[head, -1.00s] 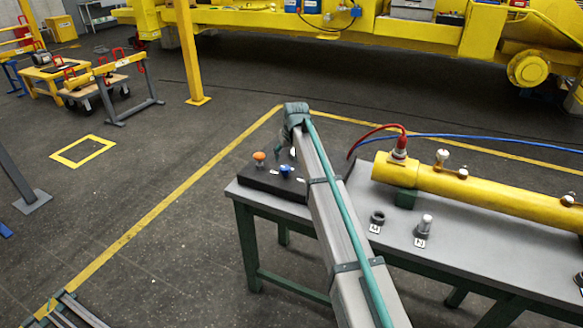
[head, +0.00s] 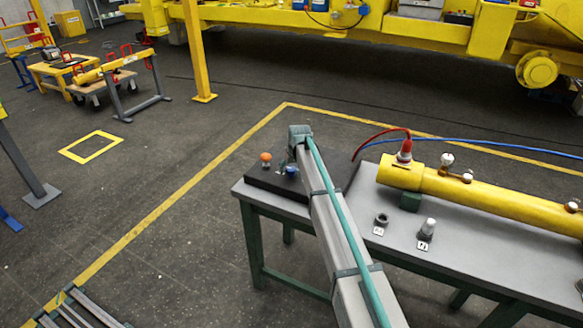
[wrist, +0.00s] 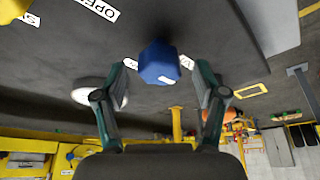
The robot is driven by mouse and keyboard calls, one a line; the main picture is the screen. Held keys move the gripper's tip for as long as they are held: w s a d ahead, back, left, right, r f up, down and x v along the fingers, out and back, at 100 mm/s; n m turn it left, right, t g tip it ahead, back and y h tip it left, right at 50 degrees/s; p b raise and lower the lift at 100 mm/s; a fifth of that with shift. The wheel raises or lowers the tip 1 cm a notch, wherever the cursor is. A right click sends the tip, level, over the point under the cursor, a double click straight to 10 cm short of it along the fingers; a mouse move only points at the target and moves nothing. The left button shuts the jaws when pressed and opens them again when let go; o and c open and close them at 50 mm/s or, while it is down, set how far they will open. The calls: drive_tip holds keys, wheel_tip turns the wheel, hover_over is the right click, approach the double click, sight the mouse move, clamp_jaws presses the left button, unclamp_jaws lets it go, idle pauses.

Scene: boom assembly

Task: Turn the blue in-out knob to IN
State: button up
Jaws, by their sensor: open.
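The blue knob (head: 291,169) stands on a black panel (head: 270,183) at the left end of the workbench. In the wrist view the blue knob (wrist: 158,63) sits in the middle, between the two fingers of my gripper (wrist: 160,76). A gap shows on each side of it, so the fingers look apart from it. In the head view my gripper (head: 291,156) is at the panel, right by the blue knob and partly hidden by my arm. Part of a label shows behind the knob, but its IN or OUT text is not readable.
An orange knob (head: 265,158) stands left of the blue one. A white round knob (wrist: 91,92) is close to one finger in the wrist view. The yellow cylinder (head: 470,190) with red and blue hoses lies on the workbench (head: 470,255) to the right.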

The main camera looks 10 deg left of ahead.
drive_tip(key=c, duration=1.1)
drive_tip(key=shift+c, duration=0.2)
drive_tip(key=shift+f, duration=0.1)
drive_tip(key=m+h+b, duration=0.1)
drive_tip(key=m+b, duration=0.1)
drive_tip(key=m, duration=0.1)
drive_tip(key=shift+a+f+m, duration=0.1)
drive_tip(key=shift+a+m, duration=0.05)
drive_tip(key=shift+m, duration=0.15)
drive_tip(key=m+h+b, duration=0.2)
drive_tip(key=m, duration=0.3)
drive_tip(key=shift+a+b, duration=0.15)
drive_tip(key=shift+b, duration=0.2)
drive_tip(key=m+h+b, duration=0.1)
drive_tip(key=m, duration=0.1)
drive_tip(key=m+h+b, duration=0.1)
drive_tip(key=m, duration=0.2)
drive_tip(key=shift+w+g, duration=0.15)
drive_tip(key=shift+g, duration=0.25)
drive_tip(key=shift+m+g+h+b, duration=0.4)
drive_tip(key=shift+m+g+b, duration=0.35)
drive_tip(key=shift+m, duration=1.35)
